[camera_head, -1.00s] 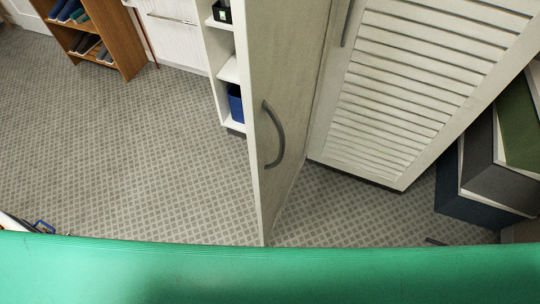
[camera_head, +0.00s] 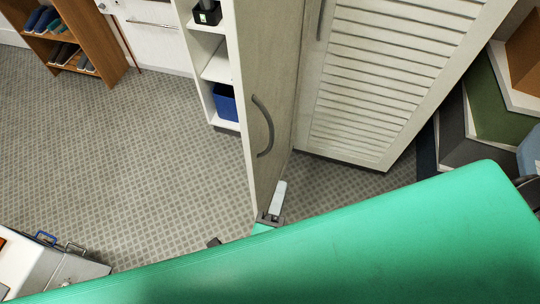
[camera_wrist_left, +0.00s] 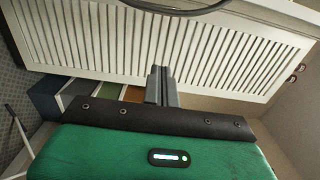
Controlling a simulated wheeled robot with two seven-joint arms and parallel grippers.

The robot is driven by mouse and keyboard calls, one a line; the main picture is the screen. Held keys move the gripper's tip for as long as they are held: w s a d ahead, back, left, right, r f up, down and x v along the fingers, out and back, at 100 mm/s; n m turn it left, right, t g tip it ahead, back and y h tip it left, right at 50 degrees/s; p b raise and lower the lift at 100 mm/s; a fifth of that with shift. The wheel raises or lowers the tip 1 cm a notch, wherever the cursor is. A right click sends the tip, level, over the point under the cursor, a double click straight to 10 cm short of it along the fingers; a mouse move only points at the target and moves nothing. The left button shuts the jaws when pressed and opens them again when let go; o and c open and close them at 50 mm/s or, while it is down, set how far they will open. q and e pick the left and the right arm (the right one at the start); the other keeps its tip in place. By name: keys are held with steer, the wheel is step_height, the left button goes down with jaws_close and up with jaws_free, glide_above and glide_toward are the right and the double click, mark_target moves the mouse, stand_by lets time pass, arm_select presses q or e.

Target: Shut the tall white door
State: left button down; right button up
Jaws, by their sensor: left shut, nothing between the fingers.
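A tall pale door (camera_head: 247,110) with a curved grey handle stands open in the middle of the head view, its edge towards me. A louvred white door panel (camera_head: 385,75) is to its right, and it also shows across the wrist view (camera_wrist_left: 190,50). My left gripper (camera_head: 279,196) shows near the open door's lower end, partly hidden by my green arm. In the wrist view its fingers (camera_wrist_left: 160,84) are together and empty, in front of the louvred panel. I cannot tell whether it touches the open door. My right gripper is not in view.
White shelves (camera_head: 217,65) with a blue bin (camera_head: 225,102) stand left of the open door. A wooden shelf unit (camera_head: 92,42) is at the far left. Boxes (camera_head: 495,105) are at the right, and a white case (camera_head: 35,265) is at the lower left. Carpet between is clear.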

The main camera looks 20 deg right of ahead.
arm_select(q)
steer(key=w+d+p, duration=0.2)
steer(key=w+p, duration=0.3)
steer(key=w, duration=0.6)
steer(key=shift+w+d, duration=0.15)
steer(key=shift+d, duration=0.2)
